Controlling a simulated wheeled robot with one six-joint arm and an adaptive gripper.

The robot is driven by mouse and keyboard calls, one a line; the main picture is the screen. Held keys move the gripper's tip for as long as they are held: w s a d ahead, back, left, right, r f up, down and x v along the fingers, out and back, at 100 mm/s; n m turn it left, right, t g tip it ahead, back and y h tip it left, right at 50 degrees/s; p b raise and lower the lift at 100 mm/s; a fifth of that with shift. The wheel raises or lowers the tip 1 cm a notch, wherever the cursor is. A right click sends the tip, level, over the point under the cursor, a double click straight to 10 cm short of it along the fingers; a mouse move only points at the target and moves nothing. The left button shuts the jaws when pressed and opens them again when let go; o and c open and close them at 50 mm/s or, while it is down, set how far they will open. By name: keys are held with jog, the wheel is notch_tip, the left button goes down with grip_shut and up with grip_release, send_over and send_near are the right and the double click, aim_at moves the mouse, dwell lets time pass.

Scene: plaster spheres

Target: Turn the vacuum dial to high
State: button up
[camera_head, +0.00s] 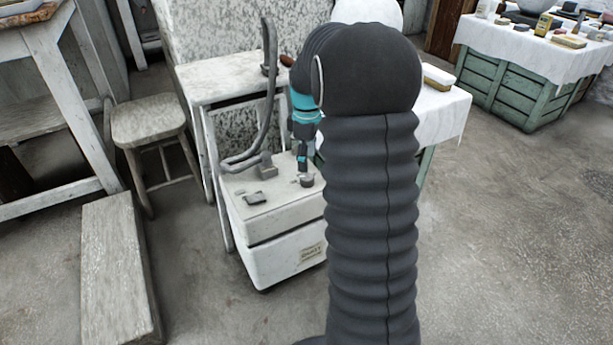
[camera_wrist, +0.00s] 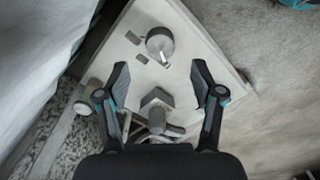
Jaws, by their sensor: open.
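The vacuum is a white box-shaped unit (camera_head: 285,225) on the floor, with a label on its front. Its dial (camera_head: 306,181) is a small dark round knob on the top face. In the wrist view a grey round knob with a pale pointer (camera_wrist: 159,42) stands beyond the fingertips, beside small dark plates; it appears to be the dial. My gripper (camera_head: 304,166) hangs just above the dial in the head view. Its fingers are spread wide and empty in the wrist view (camera_wrist: 161,74). Whether a finger touches the top is unclear. The dial's setting cannot be read.
A dark hose (camera_head: 269,90) rises from the unit's top, left of my gripper. A dark fitting (camera_head: 255,198) lies near the top's front left. A stool (camera_head: 148,122), a low bench (camera_head: 118,270) and a cloth-covered table (camera_head: 436,112) stand around. Right floor is clear.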

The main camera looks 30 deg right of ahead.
aim_at(307, 176)
jog(key=shift+f+b, duration=0.35)
jog(key=shift+f, duration=2.7)
jog(key=c, duration=1.2)
